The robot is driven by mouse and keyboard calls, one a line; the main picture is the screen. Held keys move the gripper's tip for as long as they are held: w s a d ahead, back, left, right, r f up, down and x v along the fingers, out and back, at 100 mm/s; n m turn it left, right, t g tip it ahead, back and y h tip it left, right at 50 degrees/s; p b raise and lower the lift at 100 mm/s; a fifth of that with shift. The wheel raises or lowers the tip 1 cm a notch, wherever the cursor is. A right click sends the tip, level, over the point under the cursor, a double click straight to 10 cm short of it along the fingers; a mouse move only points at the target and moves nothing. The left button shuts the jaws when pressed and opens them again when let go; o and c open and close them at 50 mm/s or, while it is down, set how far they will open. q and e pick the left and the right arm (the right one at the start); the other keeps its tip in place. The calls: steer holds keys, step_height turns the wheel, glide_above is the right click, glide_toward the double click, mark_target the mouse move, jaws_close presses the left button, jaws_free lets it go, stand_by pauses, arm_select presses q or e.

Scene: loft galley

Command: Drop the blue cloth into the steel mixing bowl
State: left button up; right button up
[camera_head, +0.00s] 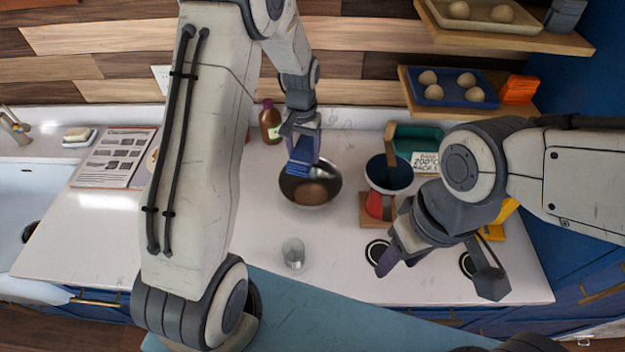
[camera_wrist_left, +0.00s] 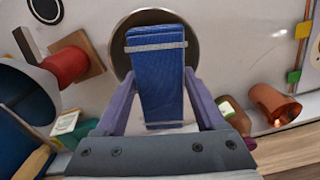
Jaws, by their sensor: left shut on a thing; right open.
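The blue cloth (camera_wrist_left: 155,90) is a folded blue piece with pale bands near its ends, seen large in the left wrist view. My left gripper (camera_head: 303,150) is shut on the cloth, which also shows in the head view (camera_head: 300,168). It holds the cloth over the back left part of the steel mixing bowl (camera_head: 328,172). A round brown thing (camera_head: 311,193) lies in the bowl. The bowl's rim (camera_wrist_left: 123,32) shows behind the cloth in the left wrist view. My right gripper (camera_head: 440,277) is open and empty over the right part of the counter.
A clear glass (camera_head: 293,253) stands in front of the bowl. A brown bottle (camera_head: 270,122) is behind the bowl. A printed sheet (camera_head: 115,158) lies at left near the sink (camera_head: 35,205).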

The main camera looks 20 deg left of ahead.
arm_select(q)
step_height(320, 180, down, 5)
steer(key=b, duration=0.3)
steer(key=shift+f+b, duration=0.2)
steer(key=shift+b, duration=0.2)
steer(key=o, duration=1.3)
step_height(320, 180, up, 10)
steer(key=b, duration=0.3)
steer(key=shift+f, duration=0.25)
steer(key=shift+r, duration=0.5)
